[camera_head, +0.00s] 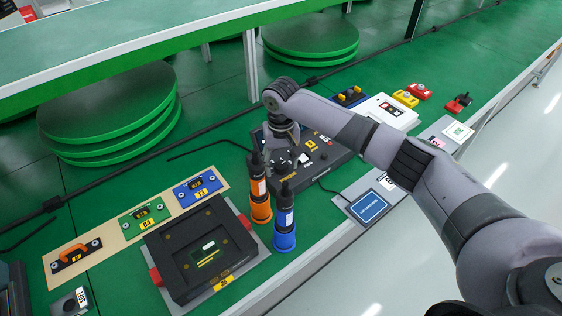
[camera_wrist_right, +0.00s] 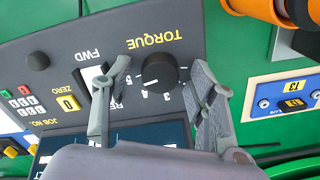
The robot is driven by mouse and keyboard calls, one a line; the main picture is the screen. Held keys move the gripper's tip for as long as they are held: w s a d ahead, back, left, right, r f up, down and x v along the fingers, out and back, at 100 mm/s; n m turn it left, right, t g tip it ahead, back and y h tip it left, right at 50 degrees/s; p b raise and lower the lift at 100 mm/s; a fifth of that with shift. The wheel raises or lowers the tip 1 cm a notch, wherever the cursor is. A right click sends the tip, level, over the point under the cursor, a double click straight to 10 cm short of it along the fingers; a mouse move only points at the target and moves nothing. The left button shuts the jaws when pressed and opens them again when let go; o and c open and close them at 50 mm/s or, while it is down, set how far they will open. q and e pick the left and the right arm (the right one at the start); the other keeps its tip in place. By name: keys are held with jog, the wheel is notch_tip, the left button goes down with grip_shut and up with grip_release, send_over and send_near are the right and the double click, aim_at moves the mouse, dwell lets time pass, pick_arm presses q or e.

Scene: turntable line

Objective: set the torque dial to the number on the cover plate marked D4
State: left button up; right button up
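The torque dial (camera_wrist_right: 160,70) is a black round knob on the dark control panel (camera_head: 331,158), under upside-down yellow TORQUE lettering in the right wrist view. My right gripper (camera_wrist_right: 161,78) is open, with one finger on each side of the dial; contact is unclear. In the head view my right gripper (camera_head: 284,160) is over the panel's left part. The green cover plate (camera_head: 144,219) seems to carry the D4 label; its number is too small to read. My left gripper is not in view.
A blue cover plate (camera_head: 196,187) and a black-orange one (camera_head: 75,257) share the tan board. Orange (camera_head: 260,205) and blue (camera_head: 284,233) tools stand close to the panel's left. A black fixture (camera_head: 205,254) lies in front of the board.

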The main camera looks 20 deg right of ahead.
jog(key=c, duration=1.1)
jog(key=shift+r+n+p, duration=0.2)
jog(key=shift+n+p, duration=0.3)
jog(key=shift+p, duration=0.25)
jog(key=shift+n+p, duration=1)
jog(key=shift+p, duration=0.1)
jog(key=n+p, duration=0.2)
jog(key=n, duration=0.1)
jog(key=shift+f+n+p, duration=0.15)
jog(key=shift+n+p, duration=0.2)
jog(key=shift+n, duration=0.45)
jog(key=o, duration=1.2)
